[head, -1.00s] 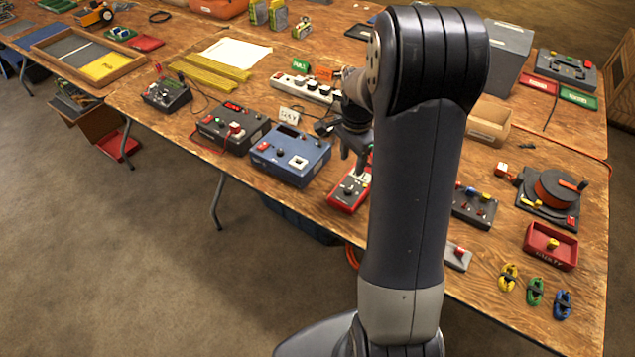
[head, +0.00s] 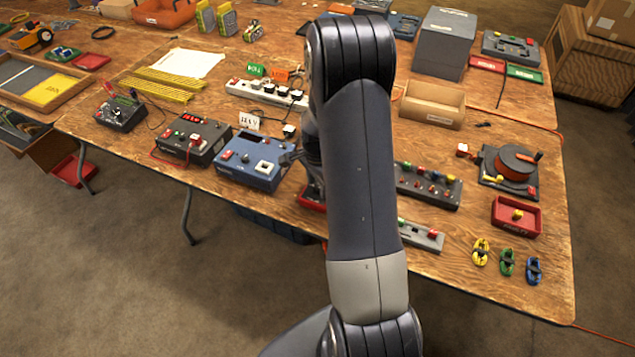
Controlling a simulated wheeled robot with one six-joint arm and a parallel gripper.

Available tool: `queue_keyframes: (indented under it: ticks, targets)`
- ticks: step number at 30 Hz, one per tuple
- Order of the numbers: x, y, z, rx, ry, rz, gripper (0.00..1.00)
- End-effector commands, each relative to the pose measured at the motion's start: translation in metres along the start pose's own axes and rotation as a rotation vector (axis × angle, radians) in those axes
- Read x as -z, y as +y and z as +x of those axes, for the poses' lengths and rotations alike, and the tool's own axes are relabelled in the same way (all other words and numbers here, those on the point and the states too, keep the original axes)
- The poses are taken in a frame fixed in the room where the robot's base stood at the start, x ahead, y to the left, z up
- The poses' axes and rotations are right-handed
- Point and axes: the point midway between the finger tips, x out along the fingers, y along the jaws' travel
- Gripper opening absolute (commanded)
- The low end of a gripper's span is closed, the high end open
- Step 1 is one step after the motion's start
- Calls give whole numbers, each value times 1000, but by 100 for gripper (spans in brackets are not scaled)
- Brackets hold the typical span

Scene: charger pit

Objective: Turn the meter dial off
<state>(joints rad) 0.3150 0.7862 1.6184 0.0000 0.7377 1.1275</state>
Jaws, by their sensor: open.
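The red handheld meter (head: 312,206) lies near the front edge of the table. Only a strip of its red case shows at the lower left of my arm; its face and dial are hidden. My gripper (head: 291,157) is mostly hidden behind my own arm. Its dark fingers show between the arm and the right side of the blue instrument box, above the table and near the meter. I cannot tell whether it touches anything. Nothing is seen held in it.
The blue box (head: 251,160) stands just left of the meter, with a dark grey box (head: 195,141) beyond it. A power strip (head: 268,93) lies behind. Right of my arm are a switch panel (head: 429,185) and a grey strip (head: 421,236).

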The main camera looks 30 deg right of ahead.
Motion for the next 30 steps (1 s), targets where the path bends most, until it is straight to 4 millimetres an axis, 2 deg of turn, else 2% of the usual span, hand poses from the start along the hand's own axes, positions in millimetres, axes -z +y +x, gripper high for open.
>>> queue_keyframes:
  ticks: [7,24,30]
  targets:
    - [0,0,1,0,0,0,46]
    - [0,0,0,1,0,0,1]
    - [0,0,1,1,1,-15,0]
